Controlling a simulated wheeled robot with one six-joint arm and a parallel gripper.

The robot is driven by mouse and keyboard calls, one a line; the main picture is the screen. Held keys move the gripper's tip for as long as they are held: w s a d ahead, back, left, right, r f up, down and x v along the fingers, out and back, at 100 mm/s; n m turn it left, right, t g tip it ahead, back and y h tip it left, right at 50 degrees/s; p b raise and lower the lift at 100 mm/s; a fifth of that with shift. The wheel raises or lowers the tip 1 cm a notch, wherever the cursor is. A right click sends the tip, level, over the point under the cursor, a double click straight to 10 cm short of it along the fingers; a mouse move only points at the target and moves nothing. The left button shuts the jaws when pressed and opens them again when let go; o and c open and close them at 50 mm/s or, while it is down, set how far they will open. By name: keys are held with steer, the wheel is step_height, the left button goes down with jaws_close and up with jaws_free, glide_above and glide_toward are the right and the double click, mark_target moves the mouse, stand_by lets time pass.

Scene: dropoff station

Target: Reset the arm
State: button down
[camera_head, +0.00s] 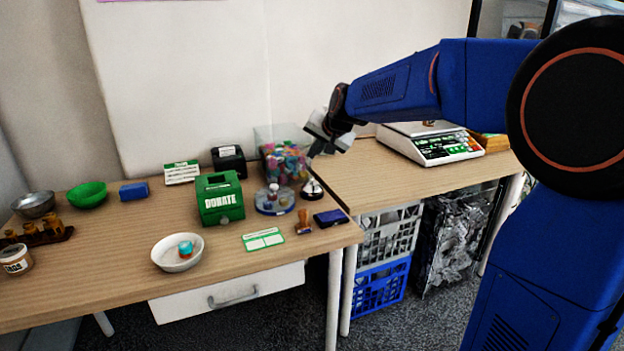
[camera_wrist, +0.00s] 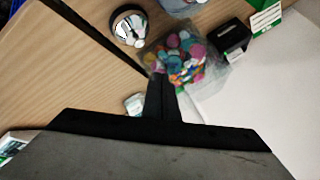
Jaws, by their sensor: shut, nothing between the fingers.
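My gripper (camera_head: 318,148) hangs above the table near the seam between the two desks, just right of a clear box of colourful pieces (camera_head: 280,160). In the wrist view its fingers (camera_wrist: 160,98) are together, with nothing between them. My blue arm reaches in from the right in the head view. The clear box also shows in the wrist view (camera_wrist: 185,58), beyond the fingertips. A silver call bell (camera_head: 312,188) stands below the gripper in the head view.
A green donate box (camera_head: 220,198), a white bowl (camera_head: 177,252) with a small teal item and a stamp (camera_head: 303,222) stand on the left desk. A scale (camera_head: 430,143) is on the right desk. Crates (camera_head: 380,285) sit below.

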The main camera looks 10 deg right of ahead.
stand_by(0.5)
steer(key=s+d+f+n+g, duration=0.1)
steer(key=s+f, duration=0.3)
steer(key=s, duration=1.1)
steer(key=s+d+f+n+g+h, duration=0.1)
steer(key=s+d+f+n, duration=0.2)
steer(key=s, duration=1.2)
steer(key=s+d+f+n+g+h, duration=0.1)
steer(key=s+f, duration=0.5)
steer(key=s, duration=1)
steer(key=shift+d+n+g, duration=0.6)
steer(key=shift+d, duration=0.25)
steer(key=shift+f, duration=0.1)
